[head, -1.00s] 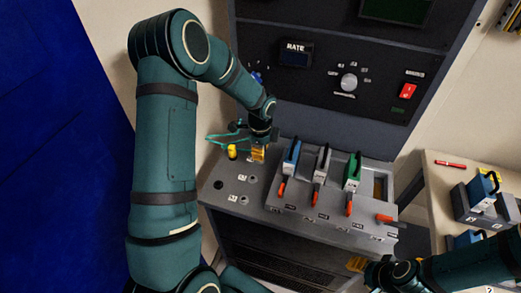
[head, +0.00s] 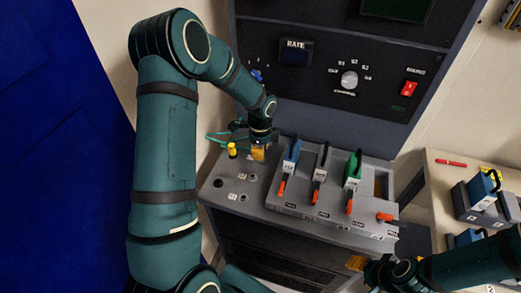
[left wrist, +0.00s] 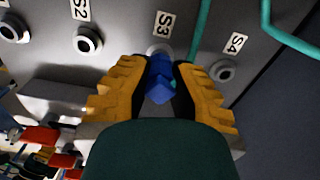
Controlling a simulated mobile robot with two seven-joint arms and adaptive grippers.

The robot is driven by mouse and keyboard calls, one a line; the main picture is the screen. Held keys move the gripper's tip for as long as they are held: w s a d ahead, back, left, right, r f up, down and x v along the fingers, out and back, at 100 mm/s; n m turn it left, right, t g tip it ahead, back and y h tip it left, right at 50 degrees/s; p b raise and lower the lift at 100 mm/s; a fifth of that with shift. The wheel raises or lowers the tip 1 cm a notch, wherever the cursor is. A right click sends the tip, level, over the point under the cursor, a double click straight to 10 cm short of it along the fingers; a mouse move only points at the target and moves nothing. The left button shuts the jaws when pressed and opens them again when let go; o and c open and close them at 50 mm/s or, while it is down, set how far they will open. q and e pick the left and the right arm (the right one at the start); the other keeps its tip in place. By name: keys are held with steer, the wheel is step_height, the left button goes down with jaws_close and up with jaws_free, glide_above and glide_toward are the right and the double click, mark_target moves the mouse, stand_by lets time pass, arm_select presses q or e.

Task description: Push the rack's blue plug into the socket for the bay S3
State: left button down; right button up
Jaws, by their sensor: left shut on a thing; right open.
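My left gripper (head: 259,153) is low over the left part of the rack's sloping grey panel (head: 208,192). In the left wrist view its yellow fingers (left wrist: 160,90) are shut on the blue plug (left wrist: 160,80). The plug's far end is at the socket under the label S3 (left wrist: 164,25) and covers most of it. I cannot tell how far the plug is in. The S2 socket (left wrist: 88,41) and the S4 socket (left wrist: 223,70) look empty. My right gripper (head: 356,263) is open at the lower right, away from the panel.
A side bench (head: 437,190) holds more modules.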

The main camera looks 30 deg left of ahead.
arm_select(q)
steer(key=shift+f, duration=0.2)
steer(key=c, duration=0.9)
jaws_free()
steer(key=shift+c, duration=0.2)
steer(key=shift+r, duration=0.1)
step_height(320, 180, up, 12)
